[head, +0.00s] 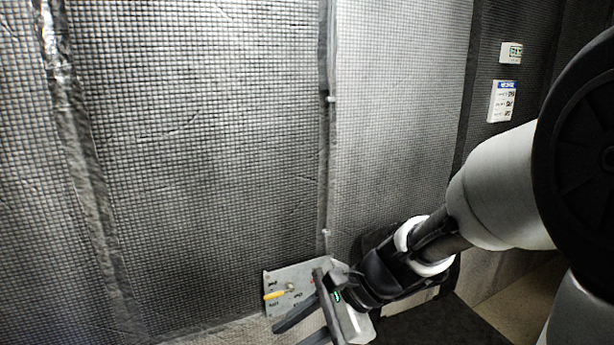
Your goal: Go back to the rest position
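My gripper (291,335) is at the bottom centre of the head view, at the end of my arm, which reaches in from the right. Its two dark fingers point down and left with a gap between them. I see nothing held in the visible part of the gap; the lower finger runs to the picture's bottom edge. A grey metal plate (275,312) with a yellow lever (274,295) and small dark markings is just behind and left of the gripper. The gripper hides part of the plate. I cannot tell whether they touch.
Quilted silver insulation panels (200,130) fill the left and middle, with a vertical seam (327,150) between them. Two white labels (511,53) (502,101) are on the dark wall at upper right. A bit of floor (515,303) shows at lower right.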

